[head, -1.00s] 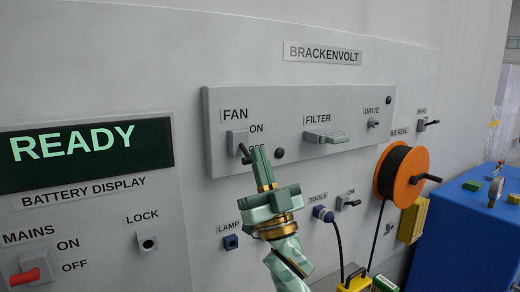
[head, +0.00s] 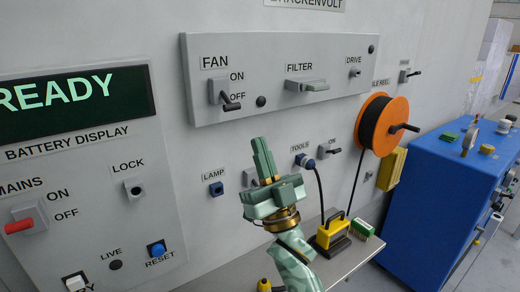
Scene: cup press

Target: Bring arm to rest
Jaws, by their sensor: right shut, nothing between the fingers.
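My right gripper (head: 262,148) is in the middle of the head view, pointing up, its green fingers shut together with nothing between them. It is below the grey switch panel (head: 330,95) and apart from the FAN switch (head: 217,92). The FAN switch's black lever (head: 232,106) points down, beside the OFF label. My right arm rises from the bottom edge. The gripper partly hides a switch behind it, between the LAMP socket (head: 217,189) and the TOOLS plug (head: 306,161). My left gripper is not in view.
A shelf (head: 345,256) below holds a yellow-and-black object (head: 332,231) and a green block (head: 361,228). An orange cable reel (head: 393,125) and a blue cabinet (head: 420,195) stand at right. The READY display (head: 75,98) and a red MAINS switch (head: 20,226) are at left.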

